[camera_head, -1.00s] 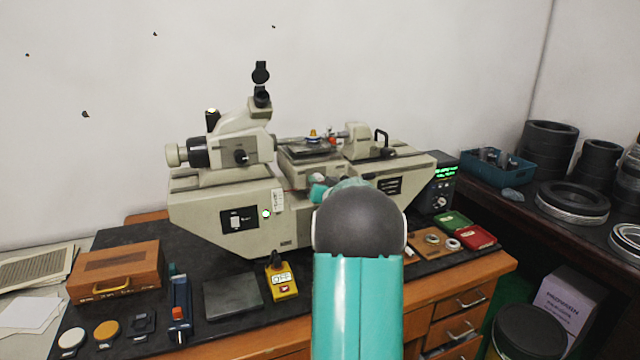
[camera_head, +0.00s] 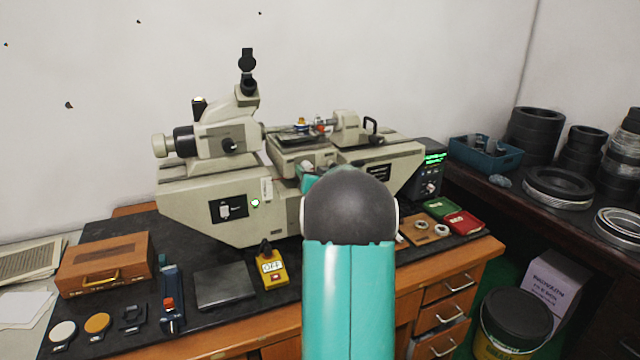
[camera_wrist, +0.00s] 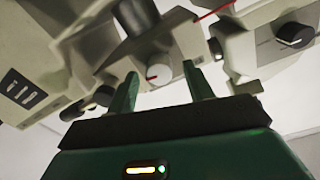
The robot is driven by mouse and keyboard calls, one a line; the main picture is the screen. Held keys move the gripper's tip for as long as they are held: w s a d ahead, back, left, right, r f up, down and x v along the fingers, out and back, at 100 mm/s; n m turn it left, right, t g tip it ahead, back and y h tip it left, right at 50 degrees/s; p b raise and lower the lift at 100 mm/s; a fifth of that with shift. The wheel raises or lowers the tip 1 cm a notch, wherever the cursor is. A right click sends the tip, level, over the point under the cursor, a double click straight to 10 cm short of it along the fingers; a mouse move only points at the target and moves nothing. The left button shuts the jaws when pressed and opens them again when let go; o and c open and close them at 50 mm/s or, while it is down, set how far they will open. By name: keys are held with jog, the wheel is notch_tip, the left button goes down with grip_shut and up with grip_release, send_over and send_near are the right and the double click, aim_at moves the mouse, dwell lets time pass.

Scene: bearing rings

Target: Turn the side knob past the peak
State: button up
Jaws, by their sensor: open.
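The measuring machine (camera_head: 200,195) is a cream bench instrument with an eyepiece tube and a central stage. In the wrist view a pale round knob (camera_wrist: 158,75) with a red mark sits on the machine's underside-facing block. My gripper (camera_wrist: 160,72) is open, with one green finger on each side of that knob in the picture. I see no clear contact, and the depth between fingers and knob is hard to tell. A dark knob (camera_wrist: 294,36) shows at the right. In the head view my arm covers the machine's middle front and most of my gripper.
A yellow meter (camera_head: 271,268), a grey plate (camera_head: 224,286) and a wooden case (camera_head: 105,263) lie in front of the machine. A readout box (camera_head: 430,165) with green digits stands at its right. Black rings (camera_head: 558,184) and a blue bin (camera_head: 484,158) are on the right shelf.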

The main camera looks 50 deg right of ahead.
jog(key=v, duration=1.2)
jog(key=shift+s+a+r, duration=0.1)
jog(key=w+a+r+n+g+y, duration=0.1)
jog(key=w+a+n+g+y, duration=0.1)
jog(key=a, duration=1.1)
jog(key=w+a+r+n+g+y, duration=0.1)
jog(key=w+a+r+g, duration=0.15)
jog(key=a, duration=0.95)
jog(key=s+a+f+n+g+y, duration=0.2)
jog(key=s+a, duration=0.5)
jog(key=a, duration=0.5)
jog(key=s+a+f+n+g+y, duration=0.3)
jog(key=s+a, duration=0.5)
jog(key=a, duration=0.5)
jog(key=shift+s+a+f+n+y, duration=0.2)
jog(key=shift+a+f+n+y, duration=0.05)
jog(key=shift+f+n+y, duration=0.55)
